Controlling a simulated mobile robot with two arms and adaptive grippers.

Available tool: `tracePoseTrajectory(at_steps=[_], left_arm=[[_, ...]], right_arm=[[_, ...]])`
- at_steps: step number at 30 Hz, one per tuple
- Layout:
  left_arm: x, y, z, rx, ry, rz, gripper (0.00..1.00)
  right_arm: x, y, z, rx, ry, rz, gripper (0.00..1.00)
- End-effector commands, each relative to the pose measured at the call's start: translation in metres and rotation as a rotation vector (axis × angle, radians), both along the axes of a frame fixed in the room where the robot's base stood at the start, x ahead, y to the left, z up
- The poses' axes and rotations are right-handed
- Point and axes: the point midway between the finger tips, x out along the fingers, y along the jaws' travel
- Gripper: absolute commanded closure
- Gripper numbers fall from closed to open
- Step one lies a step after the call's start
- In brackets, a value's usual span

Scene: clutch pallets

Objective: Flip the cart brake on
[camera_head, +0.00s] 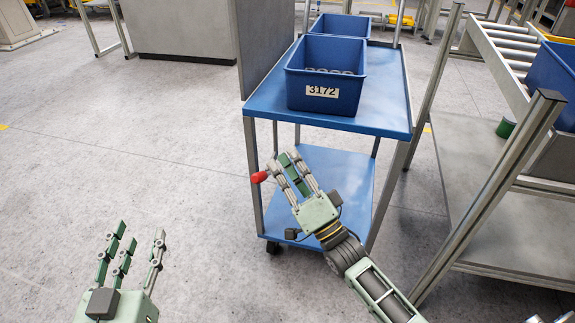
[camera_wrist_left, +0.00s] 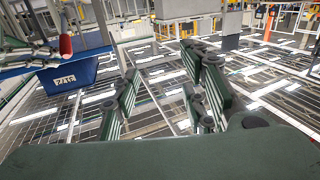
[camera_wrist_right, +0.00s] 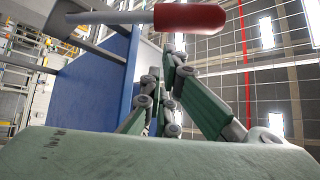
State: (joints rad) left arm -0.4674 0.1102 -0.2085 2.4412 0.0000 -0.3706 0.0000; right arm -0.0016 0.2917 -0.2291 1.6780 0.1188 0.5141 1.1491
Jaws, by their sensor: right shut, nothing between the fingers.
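The cart (camera_head: 383,100) is blue with grey posts and stands at the centre of the head view. Its brake lever has a red grip (camera_head: 259,177) that sticks out left of the front left post. In the right wrist view the red grip (camera_wrist_right: 190,17) sits on a grey rod above my fingers. My right gripper (camera_head: 284,160) is shut and empty, just right of the grip; whether it touches the lever I cannot tell. My left gripper (camera_head: 140,235) is open and empty over the floor at lower left. The red grip also shows in the left wrist view (camera_wrist_left: 66,44).
A blue bin (camera_head: 325,75) labelled 3172 stands on the cart's top shelf, with another bin (camera_head: 340,25) behind it. A roller conveyor frame (camera_head: 490,165) stands close on the right. A grey panel (camera_head: 265,40) is behind left. The floor (camera_head: 120,160) at left is clear.

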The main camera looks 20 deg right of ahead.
Motion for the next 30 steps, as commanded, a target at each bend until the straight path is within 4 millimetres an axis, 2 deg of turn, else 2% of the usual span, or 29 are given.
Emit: tracePoseTrajectory(at_steps=[6, 12, 19, 30], left_arm=[[-0.01, -0.007, 0.064, -0.089, -0.332, -0.02, 0.6], [-0.031, -0.006, 0.105, -0.152, -0.555, -0.032, 0.6], [-0.051, -0.004, 0.13, -0.194, -0.699, -0.039, 0.6], [-0.058, -0.003, 0.137, -0.207, -0.746, -0.041, 0.6]], right_arm=[[-0.006, 0.004, -0.008, -0.049, -0.073, 0.001, 1.0], [-0.009, 0.007, -0.011, -0.081, -0.12, 0.001, 1.0], [-0.012, 0.008, -0.012, -0.103, -0.151, 0.001, 1.0], [-0.012, 0.009, -0.012, -0.108, -0.16, 0.001, 1.0]])
